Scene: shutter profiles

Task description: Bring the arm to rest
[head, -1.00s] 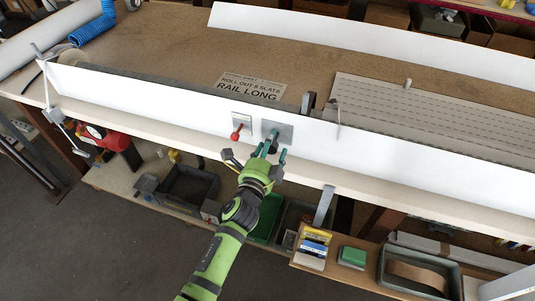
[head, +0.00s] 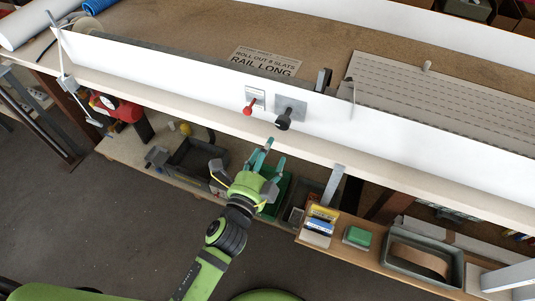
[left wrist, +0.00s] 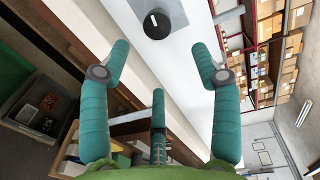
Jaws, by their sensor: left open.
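My left gripper (head: 262,165) has a green body and teal fingers. It is open and empty, in front of the bench's front edge and below the white front panel (head: 200,92). In the left wrist view its fingers (left wrist: 160,75) are spread apart. A black knob (head: 283,122) on a grey plate is on the panel, apart from the fingers; it also shows in the left wrist view (left wrist: 157,24). A red-handled switch (head: 250,107) is to the knob's left. My right gripper is not in view.
The bench top (head: 190,45) carries a label sheet (head: 266,62) and slatted profiles (head: 430,100). A lower shelf holds a dark bin (head: 195,158), small boxes (head: 320,225), a green block (head: 357,236) and a grey tray (head: 420,260). The floor (head: 90,220) at lower left is clear.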

